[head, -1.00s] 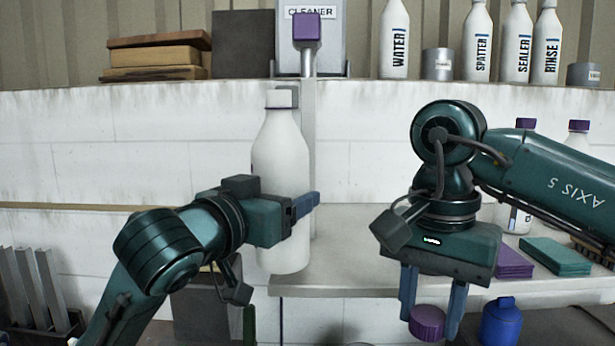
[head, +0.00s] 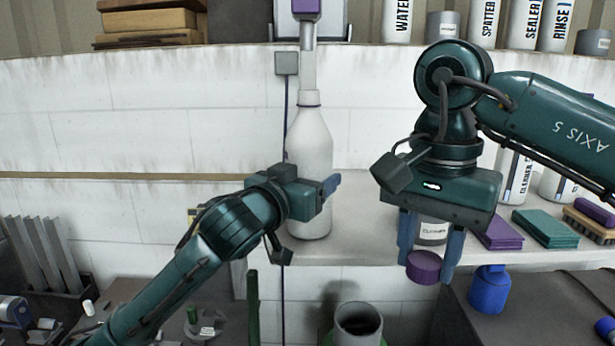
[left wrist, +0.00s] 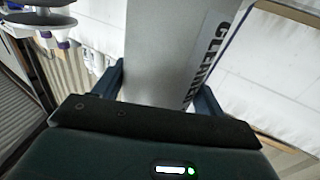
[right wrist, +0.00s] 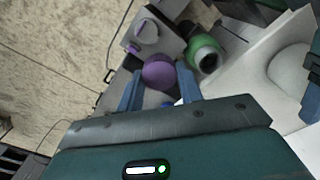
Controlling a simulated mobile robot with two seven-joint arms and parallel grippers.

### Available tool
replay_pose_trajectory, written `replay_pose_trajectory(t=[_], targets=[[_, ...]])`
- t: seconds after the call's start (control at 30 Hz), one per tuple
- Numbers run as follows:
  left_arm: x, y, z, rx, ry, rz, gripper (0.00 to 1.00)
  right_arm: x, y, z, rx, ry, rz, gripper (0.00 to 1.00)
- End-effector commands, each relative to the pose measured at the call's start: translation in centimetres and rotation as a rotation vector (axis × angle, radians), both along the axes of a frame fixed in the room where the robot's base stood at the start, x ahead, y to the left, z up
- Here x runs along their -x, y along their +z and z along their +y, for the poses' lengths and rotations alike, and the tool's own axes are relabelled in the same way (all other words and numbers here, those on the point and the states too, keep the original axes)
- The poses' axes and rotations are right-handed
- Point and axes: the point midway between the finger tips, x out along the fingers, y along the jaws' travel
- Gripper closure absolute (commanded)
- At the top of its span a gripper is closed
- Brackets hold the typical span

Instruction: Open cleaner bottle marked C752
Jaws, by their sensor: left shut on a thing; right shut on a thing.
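A white bottle (head: 309,160) stands upright near the middle of the head view. Its neck top (head: 309,98) shows no cap. My left gripper (head: 328,188) is shut around its lower body. The left wrist view shows the bottle (left wrist: 165,50) between the fingers, with part of a label reading "CLEANER"; the marking C752 is not readable. My right gripper (head: 427,262) points down to the right of the bottle and is shut on a purple cap (head: 423,267). The cap also shows between its fingertips in the right wrist view (right wrist: 159,72).
Purple sponges (head: 497,232), teal sponges (head: 545,227) and other white bottles (head: 513,180) are on the ledge at right. A blue bottle (head: 487,300) stands below the ledge edge, and an open grey container (head: 358,322) sits low in the middle. A post rises behind the bottle.

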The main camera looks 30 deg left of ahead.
Motion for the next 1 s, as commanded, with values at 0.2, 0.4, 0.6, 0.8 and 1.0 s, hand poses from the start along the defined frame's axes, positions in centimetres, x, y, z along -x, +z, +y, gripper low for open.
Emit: replay_pose_trajectory(t=[0.2, 0.4, 0.6, 0.8, 1.0], targets=[[0.03, -0.21, 0.01, 0.0, 0.0, -0.003, 0.93, 0.0, -0.24, 0.0, 0.0, 0.0, 0.0, 0.91], [0.01, -0.32, 0.02, 0.0, 0.0, 0.0, 0.17, -0.01, -0.21, 0.0, 0.0, 0.0, 0.0, 0.91], [0.01, -0.32, 0.02, 0.0, 0.0, 0.0, 0.07, -0.01, -0.21, 0.0, 0.0, 0.0, 0.0, 0.91], [0.02, 0.01, 0.02, -0.001, 0.0, -0.001, 0.07, -0.01, 0.01, -0.01, 0.0, 0.0, 0.0, 0.91], [-0.26, 0.05, 0.15, 0.0, -0.001, 0.001, 0.07, 0.0, -0.01, 0.0, 0.0, 0.0, 0.0, 0.91]])
